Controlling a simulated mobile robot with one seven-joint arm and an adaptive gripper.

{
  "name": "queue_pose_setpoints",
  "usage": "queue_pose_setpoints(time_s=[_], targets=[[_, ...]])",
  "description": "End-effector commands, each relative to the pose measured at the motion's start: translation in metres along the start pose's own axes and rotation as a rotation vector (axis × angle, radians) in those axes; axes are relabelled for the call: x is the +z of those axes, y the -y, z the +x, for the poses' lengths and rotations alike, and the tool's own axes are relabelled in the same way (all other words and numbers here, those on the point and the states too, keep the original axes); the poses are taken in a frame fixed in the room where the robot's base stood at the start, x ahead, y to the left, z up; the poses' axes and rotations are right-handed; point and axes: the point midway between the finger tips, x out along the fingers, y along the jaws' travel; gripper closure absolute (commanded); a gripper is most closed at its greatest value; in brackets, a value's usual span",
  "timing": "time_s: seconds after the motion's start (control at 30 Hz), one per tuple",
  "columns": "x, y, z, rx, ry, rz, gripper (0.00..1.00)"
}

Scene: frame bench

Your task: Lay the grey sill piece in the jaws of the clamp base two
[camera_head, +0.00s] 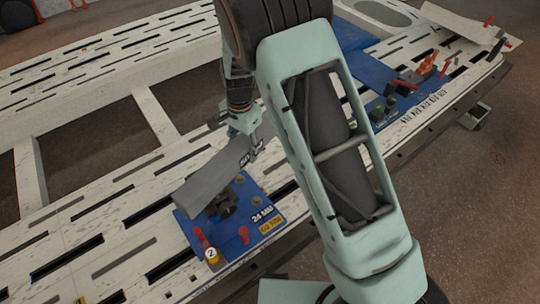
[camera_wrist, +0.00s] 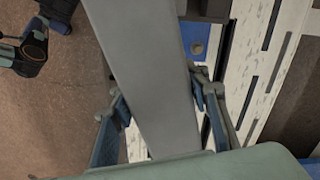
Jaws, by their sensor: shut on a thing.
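The grey sill piece (camera_head: 212,180) is a long flat grey bar in my gripper (camera_head: 254,146). In the wrist view the sill piece (camera_wrist: 146,60) runs up between the two fingers of my gripper (camera_wrist: 161,98), which are shut on its sides. Its far end hangs over clamp base two (camera_head: 268,196), a blue plate with a yellow label and a round "2" tag (camera_head: 211,254). The dark jaws (camera_head: 224,206) of this base show just below the piece's edge and are partly hidden by it. I cannot tell whether piece and jaws touch.
The clamp base stands on a pale slotted bench (camera_head: 110,250). Red handles (camera_head: 244,235) stick up from the base's front. Farther right, another blue fixture (camera_head: 388,108) has red clamps, and a pale board (camera_head: 455,22) lies beyond. My arm hides the bench's middle.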

Motion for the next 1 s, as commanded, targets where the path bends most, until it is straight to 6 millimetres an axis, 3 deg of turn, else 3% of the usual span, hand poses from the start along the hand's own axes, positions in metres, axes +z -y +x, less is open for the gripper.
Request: queue_pose_setpoints(time_s=[0.1, 0.4, 0.63, 1.0], targets=[[0.021, 0.030, 0.007, -0.004, -0.008, 0.061, 1.00], [0.071, 0.078, 0.010, 0.003, -0.027, 0.223, 1.00], [0.092, 0.093, 0.009, 0.006, -0.037, 0.289, 1.00], [0.096, 0.096, 0.007, 0.006, -0.039, 0.304, 1.00]])
